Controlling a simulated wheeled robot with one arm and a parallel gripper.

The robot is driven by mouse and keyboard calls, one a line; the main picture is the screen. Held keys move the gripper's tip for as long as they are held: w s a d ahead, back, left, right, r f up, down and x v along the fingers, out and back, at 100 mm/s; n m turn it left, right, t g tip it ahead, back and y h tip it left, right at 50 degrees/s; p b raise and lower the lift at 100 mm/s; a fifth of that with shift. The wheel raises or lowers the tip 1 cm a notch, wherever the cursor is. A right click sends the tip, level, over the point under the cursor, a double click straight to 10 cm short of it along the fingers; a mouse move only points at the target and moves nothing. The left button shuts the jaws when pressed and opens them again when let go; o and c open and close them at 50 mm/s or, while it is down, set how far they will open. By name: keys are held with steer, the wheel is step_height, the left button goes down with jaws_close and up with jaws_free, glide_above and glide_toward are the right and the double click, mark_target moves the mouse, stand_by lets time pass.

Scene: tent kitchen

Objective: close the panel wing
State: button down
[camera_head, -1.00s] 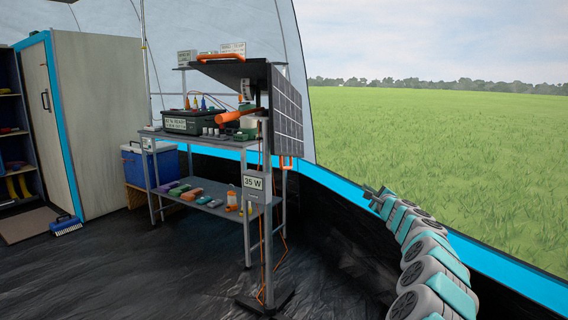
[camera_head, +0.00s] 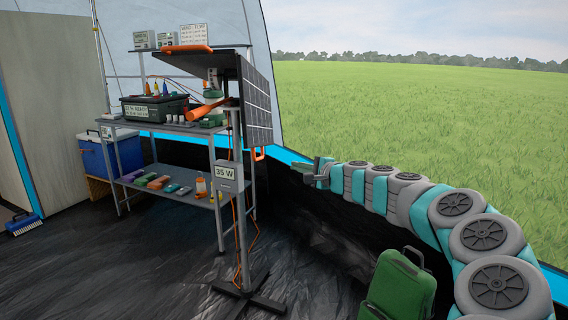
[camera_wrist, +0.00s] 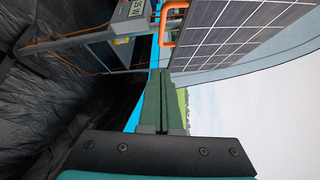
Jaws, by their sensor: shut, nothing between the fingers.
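The solar panel stand (camera_head: 238,215) stands in the middle of the head view. One gridded panel wing (camera_head: 258,103) hangs at its right side, seen at a steep angle, with an orange handle (camera_head: 258,154) below. Another dark wing (camera_head: 215,65) juts out near level at the top left, with its own orange handle (camera_head: 182,49). My gripper (camera_head: 303,168) is to the right of the stand, apart from it. In the wrist view the green fingers (camera_wrist: 162,78) are together and empty; the gridded wing (camera_wrist: 235,35) and an orange handle (camera_wrist: 172,22) lie beyond them.
A metal shelf (camera_head: 165,170) with a battery box and small items stands behind the stand. A blue cooler (camera_head: 110,150) is at the left. A green case (camera_head: 400,285) stands on the floor at the lower right. The dark floor left of the stand is clear.

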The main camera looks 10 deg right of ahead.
glide_toward(261, 158)
steer(key=w+d+f, duration=0.1)
steer(key=w, duration=0.3)
steer(key=a, duration=0.1)
steer(key=w+a+p, duration=0.1)
steer(key=a, duration=0.1)
steer(key=shift+w+a, duration=0.2)
steer(key=shift+a+f, duration=0.1)
